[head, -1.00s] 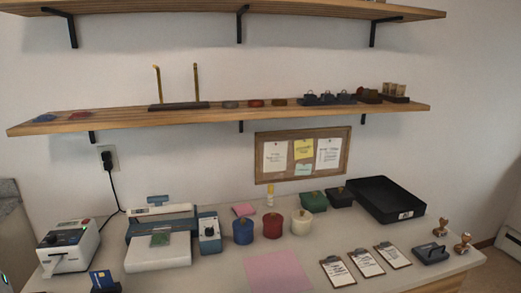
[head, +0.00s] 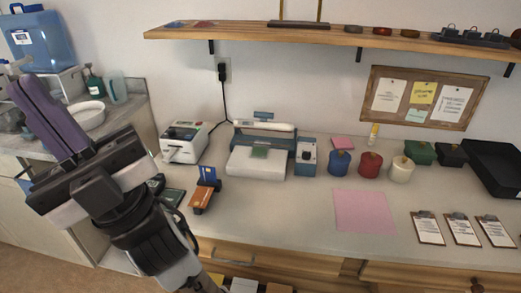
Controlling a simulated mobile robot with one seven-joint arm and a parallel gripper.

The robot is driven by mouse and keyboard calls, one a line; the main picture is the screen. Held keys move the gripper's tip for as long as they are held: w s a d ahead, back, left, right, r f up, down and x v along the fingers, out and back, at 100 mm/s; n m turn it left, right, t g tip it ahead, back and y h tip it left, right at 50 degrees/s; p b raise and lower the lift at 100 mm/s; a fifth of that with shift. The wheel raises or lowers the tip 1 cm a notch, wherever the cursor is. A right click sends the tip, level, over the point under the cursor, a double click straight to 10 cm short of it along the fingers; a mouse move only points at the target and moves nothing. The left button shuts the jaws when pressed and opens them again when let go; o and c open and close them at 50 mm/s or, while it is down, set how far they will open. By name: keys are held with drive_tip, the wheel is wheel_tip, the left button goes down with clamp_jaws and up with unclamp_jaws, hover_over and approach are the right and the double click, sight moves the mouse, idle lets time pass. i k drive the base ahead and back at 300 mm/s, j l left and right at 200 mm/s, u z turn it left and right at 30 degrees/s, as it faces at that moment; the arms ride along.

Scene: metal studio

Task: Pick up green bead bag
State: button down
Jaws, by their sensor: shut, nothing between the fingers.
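My gripper (head: 24,86) is at the left of the head view, at the end of my raised arm, pointing up and left. Its purple fingers are together and nothing shows between them. It is well to the left of the green packet and apart from it.
A white label device (head: 183,143) and an orange card holder (head: 201,196) stand left of the machine. Blue, red and cream pots (head: 370,165) stand to its right. A wooden shelf (head: 350,38) overhangs the counter. A pink sheet (head: 364,211) lies flat at the front.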

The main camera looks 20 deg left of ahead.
sight(260, 149)
drive_tip(key=u, duration=1)
drive_tip(key=i+l+u, duration=0.1)
drive_tip(key=l+u, duration=0.25)
drive_tip(key=i+l+u, duration=0.1)
drive_tip(key=u, duration=0.25)
drive_tip(key=i+l, duration=0.35)
drive_tip(key=l, duration=0.15)
drive_tip(key=i, duration=0.25)
